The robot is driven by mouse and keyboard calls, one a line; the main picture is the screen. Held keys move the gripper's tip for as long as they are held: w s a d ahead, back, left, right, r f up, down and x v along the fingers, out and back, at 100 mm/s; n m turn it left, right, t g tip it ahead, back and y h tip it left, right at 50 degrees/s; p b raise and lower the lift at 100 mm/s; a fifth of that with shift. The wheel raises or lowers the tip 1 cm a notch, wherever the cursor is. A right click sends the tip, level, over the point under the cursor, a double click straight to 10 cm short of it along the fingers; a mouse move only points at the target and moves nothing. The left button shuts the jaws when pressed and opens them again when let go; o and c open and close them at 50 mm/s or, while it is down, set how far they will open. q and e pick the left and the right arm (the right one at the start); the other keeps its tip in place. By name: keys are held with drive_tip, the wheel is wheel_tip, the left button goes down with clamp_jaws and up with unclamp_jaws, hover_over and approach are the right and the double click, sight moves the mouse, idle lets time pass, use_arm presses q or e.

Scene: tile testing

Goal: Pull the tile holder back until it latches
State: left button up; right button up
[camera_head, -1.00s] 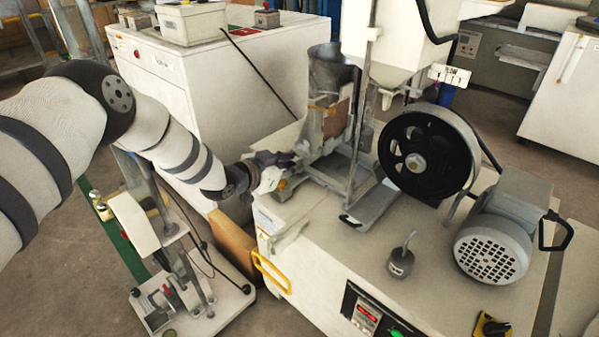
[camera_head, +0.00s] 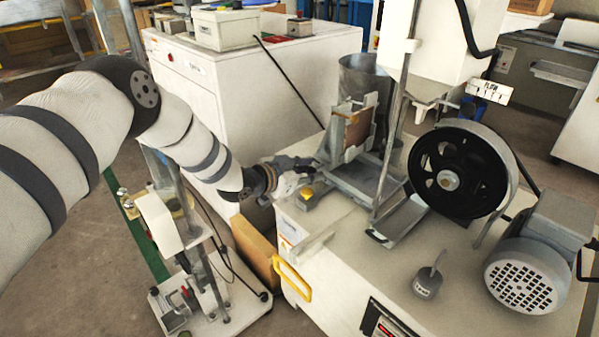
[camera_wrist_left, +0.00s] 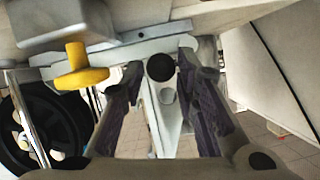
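The tile holder (camera_head: 335,140) is a grey metal frame on the white machine, with a brown tile (camera_head: 358,128) standing in it. My left gripper (camera_head: 308,163) is at the machine's left edge, just left of the holder and beside a yellow knob (camera_head: 307,193). In the left wrist view, the left gripper's fingers (camera_wrist_left: 159,72) are spread apart on either side of a grey metal part with a dark round end (camera_wrist_left: 160,67). I cannot tell whether either finger touches it. The yellow knob also shows there (camera_wrist_left: 82,68). My right gripper is not in view.
A black wheel (camera_head: 462,165) and a grey motor (camera_head: 525,275) stand right of the holder. A weight with a stem (camera_head: 427,283) lies on the machine top. A yellow handle (camera_head: 292,281) is on its side. A white cabinet (camera_head: 220,80) stands behind my arm.

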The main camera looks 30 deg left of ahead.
use_arm(q)
drive_tip(key=v, duration=1.1)
drive_tip(key=shift+s, duration=0.1)
